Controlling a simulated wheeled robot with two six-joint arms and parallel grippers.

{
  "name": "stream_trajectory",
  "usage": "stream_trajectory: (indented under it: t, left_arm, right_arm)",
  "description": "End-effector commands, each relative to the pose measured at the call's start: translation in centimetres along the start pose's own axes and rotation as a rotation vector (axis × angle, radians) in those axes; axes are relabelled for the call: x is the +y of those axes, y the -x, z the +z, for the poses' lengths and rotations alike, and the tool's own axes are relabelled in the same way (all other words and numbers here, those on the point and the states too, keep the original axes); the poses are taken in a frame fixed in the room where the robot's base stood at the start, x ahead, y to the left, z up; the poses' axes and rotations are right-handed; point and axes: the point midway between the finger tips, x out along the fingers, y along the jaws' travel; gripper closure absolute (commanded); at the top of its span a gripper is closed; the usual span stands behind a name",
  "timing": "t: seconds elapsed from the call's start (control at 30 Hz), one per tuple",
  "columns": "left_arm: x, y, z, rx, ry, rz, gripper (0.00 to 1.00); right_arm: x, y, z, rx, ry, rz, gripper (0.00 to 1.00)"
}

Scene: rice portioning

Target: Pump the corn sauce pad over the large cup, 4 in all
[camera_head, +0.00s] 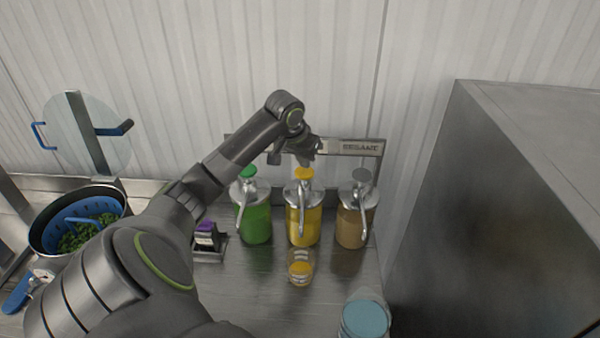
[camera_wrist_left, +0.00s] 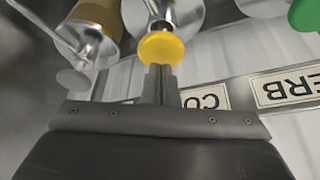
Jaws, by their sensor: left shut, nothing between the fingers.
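The corn sauce dispenser (camera_head: 303,222) is a clear jar of yellow sauce with a metal pump and a yellow pad (camera_head: 304,173) on top. The large cup (camera_head: 300,268) stands on the counter in front of it, below its spout, with some yellow sauce inside. My left gripper (camera_head: 305,158) is shut and empty, just above and behind the yellow pad. In the left wrist view its closed fingertips (camera_wrist_left: 160,72) are at the edge of the yellow pad (camera_wrist_left: 161,48); I cannot tell whether they touch it. My right gripper is not in view.
A green-topped dispenser (camera_head: 256,222) stands left of the corn one and a brown sauce dispenser (camera_head: 352,226) stands right. A blue-topped container (camera_head: 365,318) is at the front right. A pot with greens (camera_head: 82,228) is at the left. A tall metal box (camera_head: 510,200) blocks the right side.

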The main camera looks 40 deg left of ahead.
Motion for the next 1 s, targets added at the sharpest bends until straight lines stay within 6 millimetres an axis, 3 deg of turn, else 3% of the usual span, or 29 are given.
stream_trajectory:
  t: [1.0]
  left_arm:
    - [0.0, -3.2, 1.4, -0.004, 0.001, 0.001, 1.0]
  right_arm:
    - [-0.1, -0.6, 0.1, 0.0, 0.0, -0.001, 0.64]
